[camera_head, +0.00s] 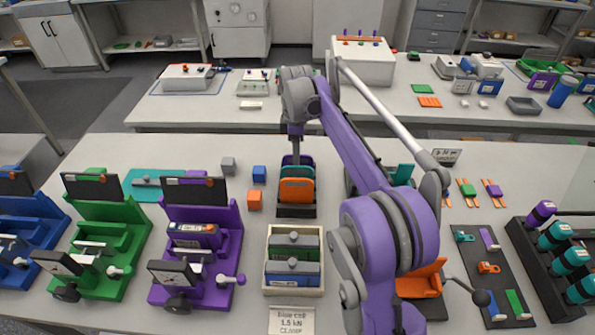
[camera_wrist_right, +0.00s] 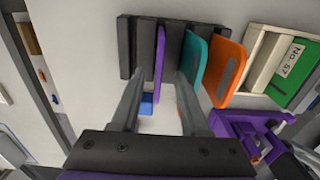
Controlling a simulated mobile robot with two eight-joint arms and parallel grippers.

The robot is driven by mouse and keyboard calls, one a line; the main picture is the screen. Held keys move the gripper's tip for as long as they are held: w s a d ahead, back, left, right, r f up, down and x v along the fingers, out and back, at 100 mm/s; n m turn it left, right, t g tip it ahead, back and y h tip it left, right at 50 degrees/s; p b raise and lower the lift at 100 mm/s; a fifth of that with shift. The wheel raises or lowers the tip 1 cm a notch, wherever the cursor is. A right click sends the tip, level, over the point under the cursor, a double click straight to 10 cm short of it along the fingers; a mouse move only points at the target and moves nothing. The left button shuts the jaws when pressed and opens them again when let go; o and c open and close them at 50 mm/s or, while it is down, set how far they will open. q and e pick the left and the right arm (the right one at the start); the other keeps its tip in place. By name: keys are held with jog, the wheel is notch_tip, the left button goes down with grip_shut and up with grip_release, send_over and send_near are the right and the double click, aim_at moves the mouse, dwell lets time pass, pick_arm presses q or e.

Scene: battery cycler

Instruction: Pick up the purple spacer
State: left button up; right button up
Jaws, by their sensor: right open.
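The purple spacer (camera_head: 304,159) is a thin upright plate at the back of a black slotted rack (camera_head: 296,211). In front of it stand a teal plate (camera_head: 285,170) and an orange plate (camera_head: 297,190). My right gripper (camera_head: 295,142) points down just above the rack. In the right wrist view the purple spacer (camera_wrist_right: 159,62) shows edge-on between the two open fingers (camera_wrist_right: 160,80), its edge apart from both. The teal plate (camera_wrist_right: 194,62) is just right of the right finger. I cannot tell how deep the fingertips reach along the spacer. My left gripper is not in view.
A blue cube (camera_head: 259,174), a grey cube (camera_head: 228,165) and an orange cube (camera_head: 255,200) lie left of the rack. A tray (camera_head: 268,292) with green and blue blocks stands in front. Purple (camera_head: 222,250) and green (camera_head: 125,235) fixtures stand at left.

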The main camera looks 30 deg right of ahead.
jog(key=f, duration=0.4)
jog(key=shift+d, duration=0.2)
grip_shut()
